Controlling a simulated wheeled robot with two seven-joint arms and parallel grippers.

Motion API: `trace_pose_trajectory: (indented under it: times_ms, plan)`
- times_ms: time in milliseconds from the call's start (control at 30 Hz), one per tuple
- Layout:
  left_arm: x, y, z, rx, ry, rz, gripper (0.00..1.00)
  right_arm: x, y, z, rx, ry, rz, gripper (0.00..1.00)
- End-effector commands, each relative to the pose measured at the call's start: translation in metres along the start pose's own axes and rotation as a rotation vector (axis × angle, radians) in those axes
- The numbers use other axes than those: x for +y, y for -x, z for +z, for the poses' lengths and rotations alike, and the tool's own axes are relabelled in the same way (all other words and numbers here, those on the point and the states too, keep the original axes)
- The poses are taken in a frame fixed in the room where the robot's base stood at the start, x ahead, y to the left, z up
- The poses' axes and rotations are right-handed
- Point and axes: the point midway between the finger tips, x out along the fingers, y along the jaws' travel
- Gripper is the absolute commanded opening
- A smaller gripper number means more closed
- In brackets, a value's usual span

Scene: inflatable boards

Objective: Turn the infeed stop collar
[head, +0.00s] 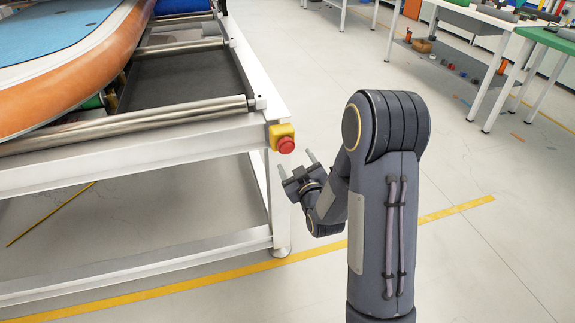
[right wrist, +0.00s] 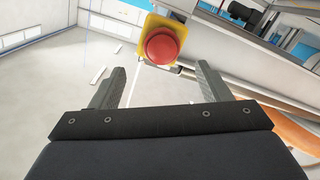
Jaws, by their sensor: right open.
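The red stop button collar (head: 286,145) sits on a yellow housing (head: 276,131) at the near right corner of the white roller frame. In the right wrist view the round red collar (right wrist: 161,46) on its yellow housing (right wrist: 150,22) shows ahead, a little beyond the fingertips and between them in the picture. My right gripper (head: 297,162) is just below and right of the collar in the head view. It is open with nothing between its fingers, which also show apart in the right wrist view (right wrist: 160,80). My left gripper is in neither view.
The white frame (head: 140,148) carries metal rollers (head: 130,125) and an orange-edged blue board (head: 90,75). Its leg stands by a yellow floor line (head: 440,213). Workbenches (head: 480,22) stand far right.

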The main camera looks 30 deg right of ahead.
Motion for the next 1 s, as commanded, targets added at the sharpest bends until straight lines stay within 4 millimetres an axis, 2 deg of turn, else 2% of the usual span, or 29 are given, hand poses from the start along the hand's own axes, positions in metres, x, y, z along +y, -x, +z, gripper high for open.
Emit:
trace_pose_trajectory:
  times_ms: [33,167,600,767,1000]
  plan:
    - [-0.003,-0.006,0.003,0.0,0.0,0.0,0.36,-0.005,-0.002,0.008,0.02,0.023,0.006,0.7]
    - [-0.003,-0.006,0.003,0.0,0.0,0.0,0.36,-0.005,-0.009,0.007,0.05,0.046,0.016,0.7]
    - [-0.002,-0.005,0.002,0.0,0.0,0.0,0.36,-0.004,-0.072,0.003,0.05,0.044,0.015,0.7]
    - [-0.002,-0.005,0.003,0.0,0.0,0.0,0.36,-0.004,-0.08,0.003,0.049,0.043,0.016,0.7]
    - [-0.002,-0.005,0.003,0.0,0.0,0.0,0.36,-0.004,-0.08,0.003,0.049,0.042,0.016,0.69]
